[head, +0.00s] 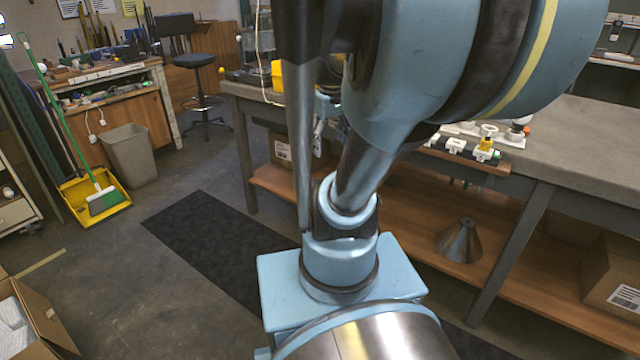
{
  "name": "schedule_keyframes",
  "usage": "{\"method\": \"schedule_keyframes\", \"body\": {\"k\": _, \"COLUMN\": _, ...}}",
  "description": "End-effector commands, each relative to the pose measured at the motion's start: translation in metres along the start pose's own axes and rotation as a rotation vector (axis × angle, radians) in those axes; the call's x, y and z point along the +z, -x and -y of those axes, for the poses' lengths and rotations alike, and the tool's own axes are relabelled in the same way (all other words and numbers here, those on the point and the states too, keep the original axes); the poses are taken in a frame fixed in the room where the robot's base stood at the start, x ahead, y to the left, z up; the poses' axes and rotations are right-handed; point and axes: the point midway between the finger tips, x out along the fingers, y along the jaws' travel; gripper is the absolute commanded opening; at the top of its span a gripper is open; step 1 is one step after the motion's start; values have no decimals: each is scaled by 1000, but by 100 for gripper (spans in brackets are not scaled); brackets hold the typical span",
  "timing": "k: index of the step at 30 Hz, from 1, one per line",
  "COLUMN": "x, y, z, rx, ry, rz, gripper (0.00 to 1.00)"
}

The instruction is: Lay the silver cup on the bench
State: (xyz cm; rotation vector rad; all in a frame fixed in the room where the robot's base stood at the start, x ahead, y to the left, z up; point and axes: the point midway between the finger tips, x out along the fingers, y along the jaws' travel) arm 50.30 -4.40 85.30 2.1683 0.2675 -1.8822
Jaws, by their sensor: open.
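A silver metal cone-shaped piece (460,241), wide end down and narrow end up, stands on the wooden lower shelf under the bench. It is the only silver cup-like thing that I can make out. The bench (580,130) has a grey top and runs from the middle to the right edge. My own blue arm fills the middle of the view and covers part of the bench. My gripper cannot be made out in this view.
White fittings (456,146) and other small parts lie on the bench's front edge, right of my arm. The bench top farther right is clear. A cardboard box (614,277) is on the lower shelf. A bench leg (508,255) stands right of the cone. A dark mat (215,240) lies on the floor.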

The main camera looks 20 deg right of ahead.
Motion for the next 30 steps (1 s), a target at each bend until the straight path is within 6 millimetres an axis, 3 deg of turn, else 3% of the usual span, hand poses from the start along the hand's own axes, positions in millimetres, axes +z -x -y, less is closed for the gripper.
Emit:
{"method": "schedule_keyframes", "body": {"k": 1, "x": 10, "y": -11, "z": 14, "rx": -1, "ry": -29, "rz": -8, "gripper": 70}}
{"method": "schedule_keyframes", "body": {"k": 6, "x": 40, "y": -45, "z": 49, "rx": -8, "ry": -164, "rz": -33, "gripper": 70}}
{"method": "schedule_keyframes", "body": {"k": 11, "x": 57, "y": -68, "z": 67, "rx": -15, "ry": -253, "rz": -48, "gripper": 70}}
{"method": "schedule_keyframes", "body": {"k": 16, "x": 66, "y": -77, "z": 70, "rx": -18, "ry": -294, "rz": -53, "gripper": 70}}
{"method": "schedule_keyframes", "body": {"k": 30, "x": 65, "y": -77, "z": 70, "rx": -19, "ry": -296, "rz": -54, "gripper": 70}}
